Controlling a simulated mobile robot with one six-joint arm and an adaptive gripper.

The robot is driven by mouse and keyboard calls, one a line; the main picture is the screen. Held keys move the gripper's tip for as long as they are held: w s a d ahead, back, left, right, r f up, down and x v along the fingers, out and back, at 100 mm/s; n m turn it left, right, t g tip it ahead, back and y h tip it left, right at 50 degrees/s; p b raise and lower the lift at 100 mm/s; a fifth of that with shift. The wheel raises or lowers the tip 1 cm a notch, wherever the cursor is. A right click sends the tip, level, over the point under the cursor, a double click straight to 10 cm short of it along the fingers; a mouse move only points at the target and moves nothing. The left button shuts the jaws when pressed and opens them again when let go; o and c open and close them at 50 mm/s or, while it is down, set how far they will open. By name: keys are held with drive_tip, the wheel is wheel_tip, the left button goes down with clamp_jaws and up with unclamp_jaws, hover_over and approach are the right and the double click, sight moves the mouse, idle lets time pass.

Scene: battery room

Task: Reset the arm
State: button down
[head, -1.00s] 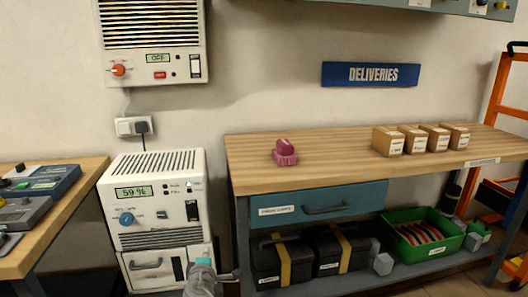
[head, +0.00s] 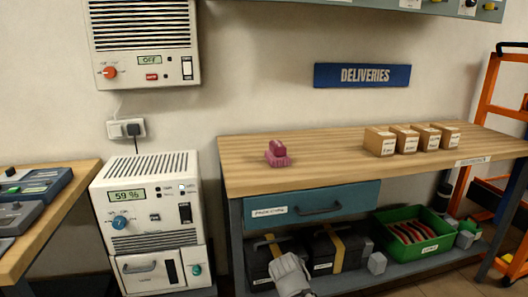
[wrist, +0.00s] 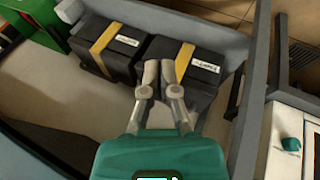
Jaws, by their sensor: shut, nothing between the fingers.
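My gripper shows in the wrist view (wrist: 160,78), its two grey fingers close together and empty. Beyond the fingertips are two black cases with yellow straps (wrist: 185,74) on the lower shelf. In the head view a grey part of my arm (head: 290,274) shows at the bottom, in front of the black cases (head: 322,251). The fingers do not show clearly there. I cannot tell whether the fingertips touch a case.
A wooden bench (head: 330,158) holds a pink object (head: 277,154) and several small cardboard boxes (head: 407,141). Below are a teal drawer (head: 345,200) and a green crate (head: 445,240). A white unit reading 59 % (head: 150,215) stands to the left. The bench top's middle is clear.

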drive_tip(key=s+d+f+m+g+y, duration=0.2)
drive_tip(key=s+d+m+g+y, duration=0.2)
drive_tip(key=s+d+g, duration=0.15)
wheel_tip(320, 180, up, 38)
drive_tip(key=p, duration=3.8)
drive_tip(key=shift+s+d+t, duration=0.25)
drive_tip(key=shift+s+t, duration=0.15)
drive_tip(key=shift+t, duration=0.05)
drive_tip(key=shift+f, duration=0.1)
